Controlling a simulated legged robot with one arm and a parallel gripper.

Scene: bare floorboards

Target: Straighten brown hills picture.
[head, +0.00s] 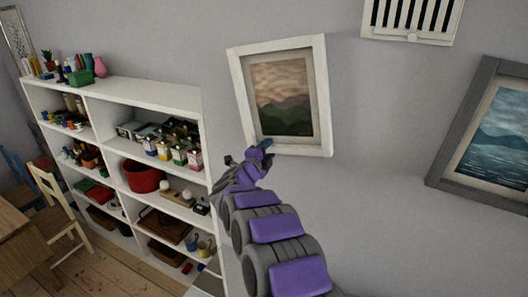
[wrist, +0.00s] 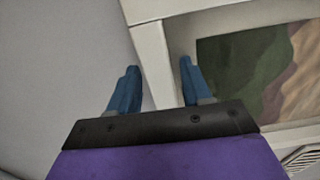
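The brown hills picture (head: 320,90) hangs on the grey wall in a white frame, with dark hills under a brownish sky. It looks tilted; its top edge rises to the right while the vent's edge nearby falls to the right. My gripper (head: 262,147) is at its lower left corner in the head view. In the wrist view my gripper (wrist: 159,80) has its two blue fingers apart, one on each side of the white frame bar (wrist: 151,55). Whether either finger touches the bar I cannot tell. Part of the painting (wrist: 250,75) shows to the right.
A white shelf unit (head: 145,93) full of boxes, pots and a red basket (head: 143,176) stands left of my arm. A dark-framed sea picture (head: 455,135) hangs at right. A white vent (head: 412,38) is above. A chair (head: 50,190) and table are far left.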

